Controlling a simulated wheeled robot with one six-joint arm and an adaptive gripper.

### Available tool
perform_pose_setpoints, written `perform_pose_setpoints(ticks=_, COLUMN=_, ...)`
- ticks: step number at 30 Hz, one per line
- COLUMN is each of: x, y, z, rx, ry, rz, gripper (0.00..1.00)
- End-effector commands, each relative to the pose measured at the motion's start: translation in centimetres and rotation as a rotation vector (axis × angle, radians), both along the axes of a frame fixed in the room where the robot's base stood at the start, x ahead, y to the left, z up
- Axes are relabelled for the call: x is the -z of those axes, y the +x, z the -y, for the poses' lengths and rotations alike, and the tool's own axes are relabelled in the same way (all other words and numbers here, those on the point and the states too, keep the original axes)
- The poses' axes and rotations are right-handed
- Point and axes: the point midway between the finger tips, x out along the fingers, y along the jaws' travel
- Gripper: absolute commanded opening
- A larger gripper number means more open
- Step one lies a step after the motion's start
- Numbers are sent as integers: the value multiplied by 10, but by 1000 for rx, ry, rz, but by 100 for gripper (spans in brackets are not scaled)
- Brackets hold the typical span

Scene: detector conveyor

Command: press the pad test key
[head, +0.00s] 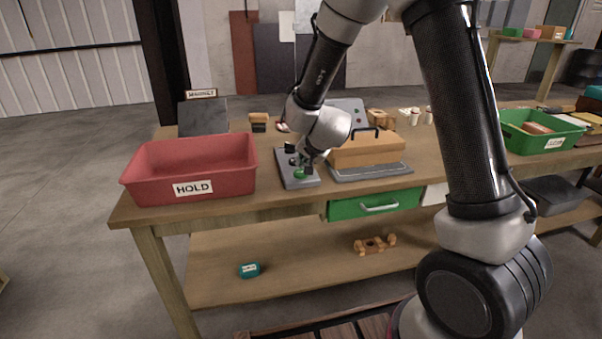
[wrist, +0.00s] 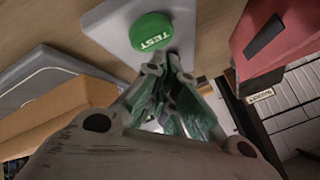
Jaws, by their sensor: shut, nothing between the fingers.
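The pad (head: 299,180) is a flat grey plate on the workbench, between the red bin and a wooden block. Its test key is a round green button (head: 300,174) near the plate's front end. In the wrist view the green key (wrist: 151,32) reads "TEST" and sits on the pale plate (wrist: 118,20). My gripper (head: 306,168) is over the pad, close to the key. In the wrist view my gripper (wrist: 165,62) is shut and empty, its tips just beside the key's lettered edge. I cannot tell whether they touch the plate.
The red HOLD bin (head: 221,182) stands left of the pad. A wooden block with a dark handle (head: 366,149) sits on a grey base to the right. A dark panel marked MAGNET (head: 203,117) stands behind. A green bin (head: 541,131) is far right.

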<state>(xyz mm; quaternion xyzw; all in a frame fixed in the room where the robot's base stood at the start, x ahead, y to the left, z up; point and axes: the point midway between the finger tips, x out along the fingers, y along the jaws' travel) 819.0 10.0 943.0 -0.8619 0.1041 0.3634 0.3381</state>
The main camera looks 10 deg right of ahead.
Motion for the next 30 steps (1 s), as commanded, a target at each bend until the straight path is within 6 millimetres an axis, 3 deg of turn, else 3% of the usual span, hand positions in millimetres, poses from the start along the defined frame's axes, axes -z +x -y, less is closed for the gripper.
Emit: perform_pose_setpoints(ticks=30, x=8, y=0, z=0, rx=0, ry=0, rz=0, gripper=0)
